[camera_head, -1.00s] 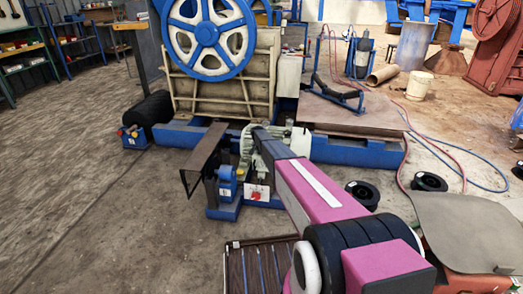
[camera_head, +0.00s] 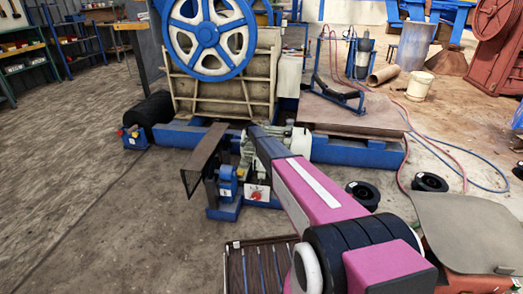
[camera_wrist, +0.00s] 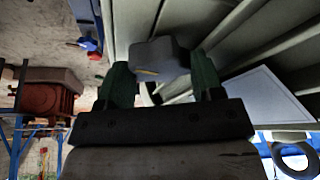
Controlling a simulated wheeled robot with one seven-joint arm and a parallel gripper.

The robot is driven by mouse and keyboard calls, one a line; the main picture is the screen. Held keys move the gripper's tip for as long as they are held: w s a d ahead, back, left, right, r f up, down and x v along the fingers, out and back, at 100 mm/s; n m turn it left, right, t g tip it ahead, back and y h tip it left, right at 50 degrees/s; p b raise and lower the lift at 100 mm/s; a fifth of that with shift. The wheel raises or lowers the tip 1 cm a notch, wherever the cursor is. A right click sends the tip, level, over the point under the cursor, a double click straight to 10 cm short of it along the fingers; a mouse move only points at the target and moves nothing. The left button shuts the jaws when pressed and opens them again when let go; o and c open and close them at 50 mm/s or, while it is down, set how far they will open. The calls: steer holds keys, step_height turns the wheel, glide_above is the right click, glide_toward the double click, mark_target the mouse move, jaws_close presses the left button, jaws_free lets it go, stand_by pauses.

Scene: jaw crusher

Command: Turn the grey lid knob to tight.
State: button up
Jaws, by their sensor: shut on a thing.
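The grey lid knob (camera_wrist: 158,58) shows in the wrist view, with a small yellowish mark on its near side. My gripper (camera_wrist: 163,84) has a dark green finger on each side of it and is shut on it. In the head view my arm reaches toward the blue crusher base, and its far end hides the knob and the gripper's fingers. I cannot read the knob's turn or any tight mark.
The jaw crusher with its blue flywheel (camera_head: 207,35) stands behind. A blue pump unit (camera_head: 227,187) and a brown guard (camera_head: 203,160) sit left of my arm. Black rings (camera_head: 430,182) and hoses lie at right. The floor at left is clear.

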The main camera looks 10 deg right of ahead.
steer(key=shift+w+m+g, duration=0.1)
steer(key=shift+m+g, duration=0.3)
steer(key=shift+m, duration=0.6)
steer(key=o, duration=0.9)
